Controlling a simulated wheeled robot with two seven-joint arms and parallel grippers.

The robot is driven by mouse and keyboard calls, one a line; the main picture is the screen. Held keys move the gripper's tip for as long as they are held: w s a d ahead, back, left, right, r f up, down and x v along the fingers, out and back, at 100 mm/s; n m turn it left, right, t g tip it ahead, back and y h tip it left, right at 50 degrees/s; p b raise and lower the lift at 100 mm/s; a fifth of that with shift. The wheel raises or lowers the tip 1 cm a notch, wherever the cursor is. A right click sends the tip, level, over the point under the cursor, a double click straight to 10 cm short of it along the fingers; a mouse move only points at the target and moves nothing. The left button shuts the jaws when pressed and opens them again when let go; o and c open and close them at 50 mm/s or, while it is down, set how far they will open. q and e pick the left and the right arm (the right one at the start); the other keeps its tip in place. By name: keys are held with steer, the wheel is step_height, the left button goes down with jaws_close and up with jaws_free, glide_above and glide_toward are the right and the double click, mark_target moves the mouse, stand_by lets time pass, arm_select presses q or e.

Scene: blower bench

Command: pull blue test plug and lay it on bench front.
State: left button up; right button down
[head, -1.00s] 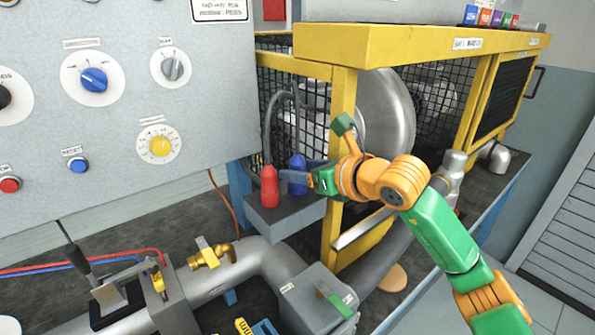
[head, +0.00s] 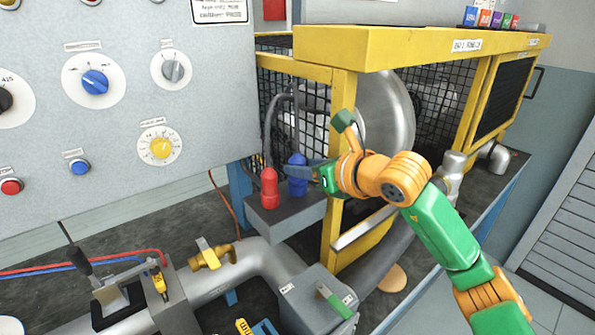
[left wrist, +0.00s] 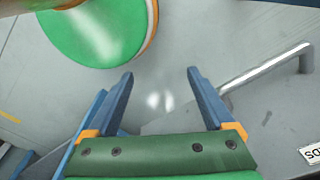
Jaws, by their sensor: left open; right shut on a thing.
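The blue test plug (head: 297,175) stands upright on the grey box (head: 262,220) in front of the yellow-framed cage. A red plug (head: 269,188) stands just left of it on the same box. My right gripper (head: 306,174) reaches in from the right and is shut on the blue plug, its fingers partly hiding the plug's right side. I cannot tell whether the plug's lower end is clear of its socket. My left gripper (left wrist: 165,90) shows only in the left wrist view, open and empty above a grey surface.
A control panel (head: 120,120) with knobs and buttons fills the upper left. The yellow cage frame (head: 343,140) stands close behind my right gripper. Pipes, a brass valve (head: 210,254) and a grey box with a green handle (head: 334,300) occupy the bench below.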

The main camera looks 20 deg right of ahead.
steer(key=shift+r, duration=0.25)
steer(key=shift+r+p, duration=1.5)
steer(key=shift+r, duration=0.4)
steer(key=shift+f, duration=0.1)
